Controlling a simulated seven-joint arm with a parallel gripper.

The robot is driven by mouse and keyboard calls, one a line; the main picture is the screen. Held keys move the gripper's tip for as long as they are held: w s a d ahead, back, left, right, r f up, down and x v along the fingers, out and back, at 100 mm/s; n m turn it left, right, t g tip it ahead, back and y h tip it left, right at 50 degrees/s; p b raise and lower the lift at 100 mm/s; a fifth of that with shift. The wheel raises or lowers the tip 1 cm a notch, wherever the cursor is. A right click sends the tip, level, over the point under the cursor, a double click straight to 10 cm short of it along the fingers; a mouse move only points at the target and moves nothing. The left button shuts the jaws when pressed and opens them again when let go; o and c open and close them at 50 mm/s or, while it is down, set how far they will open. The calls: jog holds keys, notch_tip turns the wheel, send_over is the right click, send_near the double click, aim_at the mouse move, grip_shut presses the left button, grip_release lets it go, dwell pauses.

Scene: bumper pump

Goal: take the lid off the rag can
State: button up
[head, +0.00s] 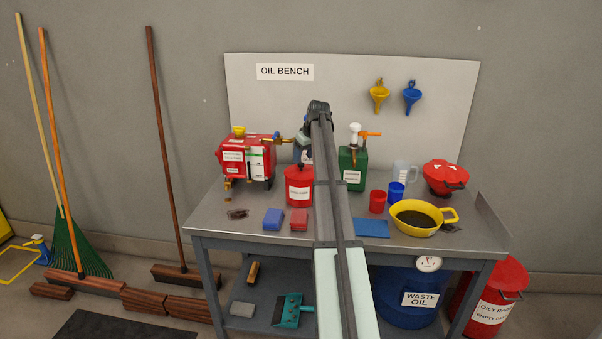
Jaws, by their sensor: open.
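A large red can (504,270) stands on the floor at the right, beside the bench. Its white label begins with "OILY RAGS"; the bench hides part of it. A smaller red can (299,190) with a domed lid (298,171) and a top knob stands on the bench. The lid sits on it, and its label is too small to read.
A red pump unit (246,160) stands left of the smaller can, a green can (352,171) to its right. Blue (273,219) and red (299,220) blocks lie in front. A yellow pan (450,215) of dark liquid and a red container (445,178) are at the right.

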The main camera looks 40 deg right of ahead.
aim_at(301, 163)
jog(key=shift+x, duration=2)
jog(key=shift+d, duration=0.1)
jog(key=shift+c, duration=0.5)
grip_shut()
